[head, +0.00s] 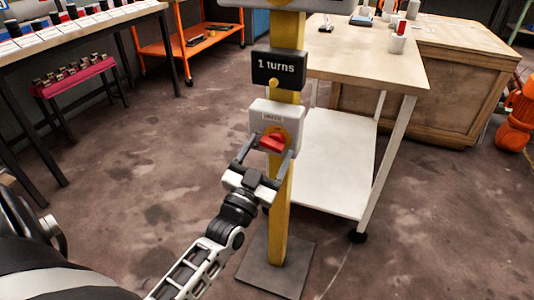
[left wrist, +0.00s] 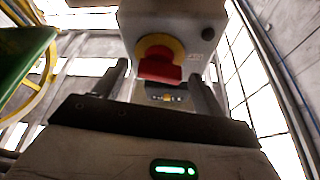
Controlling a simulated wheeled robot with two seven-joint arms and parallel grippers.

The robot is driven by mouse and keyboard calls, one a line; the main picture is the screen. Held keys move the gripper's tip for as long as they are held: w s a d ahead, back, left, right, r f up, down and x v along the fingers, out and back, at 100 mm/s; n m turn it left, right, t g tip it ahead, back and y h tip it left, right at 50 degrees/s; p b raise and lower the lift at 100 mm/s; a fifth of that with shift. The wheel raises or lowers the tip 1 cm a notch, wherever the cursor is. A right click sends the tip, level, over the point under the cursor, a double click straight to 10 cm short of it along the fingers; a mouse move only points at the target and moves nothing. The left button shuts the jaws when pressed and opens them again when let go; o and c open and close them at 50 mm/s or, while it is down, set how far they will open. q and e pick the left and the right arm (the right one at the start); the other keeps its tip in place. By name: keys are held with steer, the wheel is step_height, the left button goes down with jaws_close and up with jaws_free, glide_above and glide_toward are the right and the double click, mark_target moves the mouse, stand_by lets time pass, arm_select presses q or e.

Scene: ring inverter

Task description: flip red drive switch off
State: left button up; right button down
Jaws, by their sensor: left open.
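The red drive switch (head: 273,141) is a red knob on a yellow round plate, on the front of a grey box fixed to a yellow post. In the left wrist view the red knob (left wrist: 160,68) is ahead, between and beyond the fingers. My left gripper (head: 263,153) is open, with one finger to each side of the switch. I cannot tell whether the fingers touch the knob. The left wrist view shows the open left gripper (left wrist: 160,85) with nothing held. My right gripper is not in view.
A black sign reading "1 turns" (head: 279,69) is above the box. The yellow post (head: 279,225) stands on a flat base plate (head: 262,276). A wooden-topped wheeled table (head: 375,68) is close to the right. An orange cart (head: 190,47) is at the back left.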

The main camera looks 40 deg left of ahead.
arm_select(q)
steer(key=c, duration=1)
steer(key=shift+r+n+y+p, duration=0.1)
steer(key=shift+n+y+p, duration=0.25)
steer(key=shift+n, duration=0.35)
steer(key=n+y+p, duration=0.1)
steer(key=n, duration=0.1)
steer(key=shift+d+n+y, duration=0.1)
steer(key=shift+n+y, duration=0.15)
steer(key=shift+n, duration=0.15)
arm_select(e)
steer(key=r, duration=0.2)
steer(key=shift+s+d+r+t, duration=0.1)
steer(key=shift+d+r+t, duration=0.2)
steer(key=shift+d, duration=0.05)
arm_select(q)
steer(key=o, duration=1)
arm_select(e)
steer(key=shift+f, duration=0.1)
arm_select(q)
steer(key=shift+f, duration=0.2)
